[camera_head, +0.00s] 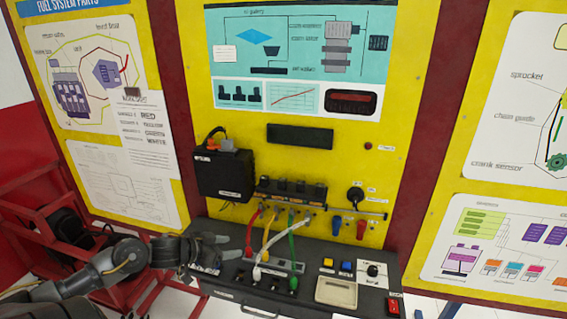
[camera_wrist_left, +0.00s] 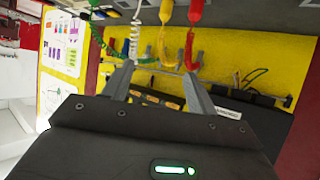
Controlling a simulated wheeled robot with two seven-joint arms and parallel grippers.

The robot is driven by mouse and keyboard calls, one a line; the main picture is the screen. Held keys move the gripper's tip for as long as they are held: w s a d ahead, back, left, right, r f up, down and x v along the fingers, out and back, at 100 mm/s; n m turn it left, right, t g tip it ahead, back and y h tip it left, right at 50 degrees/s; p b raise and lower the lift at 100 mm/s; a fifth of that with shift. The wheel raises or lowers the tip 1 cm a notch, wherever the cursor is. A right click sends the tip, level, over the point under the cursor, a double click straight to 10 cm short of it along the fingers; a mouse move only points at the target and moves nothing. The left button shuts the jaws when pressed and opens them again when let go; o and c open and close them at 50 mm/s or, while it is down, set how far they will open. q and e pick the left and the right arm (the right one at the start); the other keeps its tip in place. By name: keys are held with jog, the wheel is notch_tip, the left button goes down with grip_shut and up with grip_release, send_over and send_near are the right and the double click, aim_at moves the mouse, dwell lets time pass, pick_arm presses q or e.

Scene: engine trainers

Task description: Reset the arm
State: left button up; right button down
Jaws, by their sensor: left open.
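My left arm comes in from the left in the head view, and its gripper (camera_head: 234,247) is at the left end of the dark console (camera_head: 232,292). The fingers are apart with nothing seen between them. In the left wrist view, the two fingers of the gripper (camera_wrist_left: 158,72) are spread towards the yellow panel. Red, yellow, green and white cables (camera_head: 292,243) run from the panel to the console just right of the gripper. I cannot tell whether the fingers touch the console. My right gripper is not in view.
A black box (camera_head: 222,174) hangs on the yellow panel (camera_head: 355,150) above the gripper. The console carries a beige tray (camera_head: 336,292), a blue button (camera_head: 346,265) and a red switch (camera_head: 393,305). A red metal frame (camera_head: 90,235) stands at the left.

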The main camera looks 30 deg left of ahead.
pick_arm(q)
jog(key=s+d+f+n+g+y, duration=0.15)
jog(key=s+d+f+y, duration=0.25)
jog(key=s+d+f, duration=0.6)
jog(key=s+d+g+h, duration=0.1)
jog(key=s+d+g, duration=0.6)
jog(key=s+d, duration=0.7)
notch_tip(320, 180, down, 36)
jog(key=g+b, duration=0.1)
jog(key=b, duration=0.6)
jog(key=s+a+f+m+g+b, duration=0.1)
jog(key=s+f+b, duration=0.4)
jog(key=s+f, duration=1.1)
notch_tip(320, 180, down, 3)
jog(key=shift+a+r, duration=0.1)
jog(key=shift+a, duration=0.45)
